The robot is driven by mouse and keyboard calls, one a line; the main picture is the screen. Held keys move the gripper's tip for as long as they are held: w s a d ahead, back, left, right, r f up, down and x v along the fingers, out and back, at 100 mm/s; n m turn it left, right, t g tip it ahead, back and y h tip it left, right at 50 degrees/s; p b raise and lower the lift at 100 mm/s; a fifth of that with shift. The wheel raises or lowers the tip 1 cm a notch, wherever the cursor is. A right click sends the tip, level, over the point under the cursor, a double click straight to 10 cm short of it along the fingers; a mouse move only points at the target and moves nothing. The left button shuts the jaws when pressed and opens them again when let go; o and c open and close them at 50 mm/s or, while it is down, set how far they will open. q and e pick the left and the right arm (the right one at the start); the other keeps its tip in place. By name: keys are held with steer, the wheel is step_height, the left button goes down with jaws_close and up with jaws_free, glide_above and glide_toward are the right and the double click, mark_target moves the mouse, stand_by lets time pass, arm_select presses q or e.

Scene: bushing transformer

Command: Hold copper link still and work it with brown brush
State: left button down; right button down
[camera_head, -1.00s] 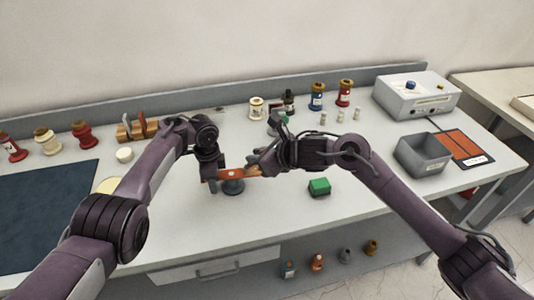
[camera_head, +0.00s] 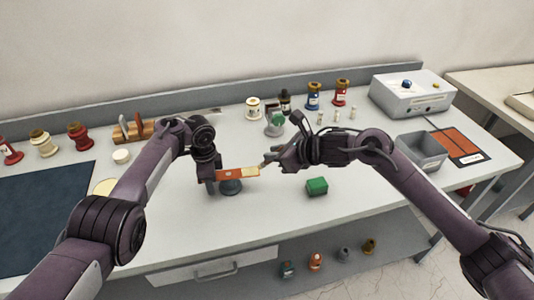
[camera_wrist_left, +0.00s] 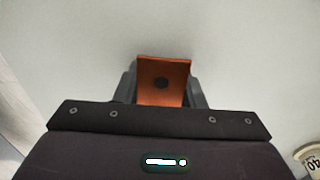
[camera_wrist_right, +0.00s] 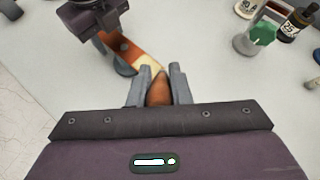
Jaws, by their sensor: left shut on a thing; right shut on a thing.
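My right gripper (camera_head: 275,160) is shut on the brown brush (camera_wrist_right: 159,92). The brush tip is at the link's pale right end in the right wrist view; whether they touch is unclear.
A green block (camera_head: 317,187) lies right of the link. A grey bin (camera_head: 420,152) and orange mat (camera_head: 458,143) are further right. Bottles and spools line the back, with a wooden rack (camera_head: 133,131) at left. The front middle of the table is clear.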

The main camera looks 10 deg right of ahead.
steer(key=shift+a+r, duration=0.1)
steer(key=shift+r, duration=3.85)
arm_select(q)
steer(key=c, duration=0.8)
jaws_free()
steer(key=shift+c, duration=0.2)
step_height(320, 180, up, 12)
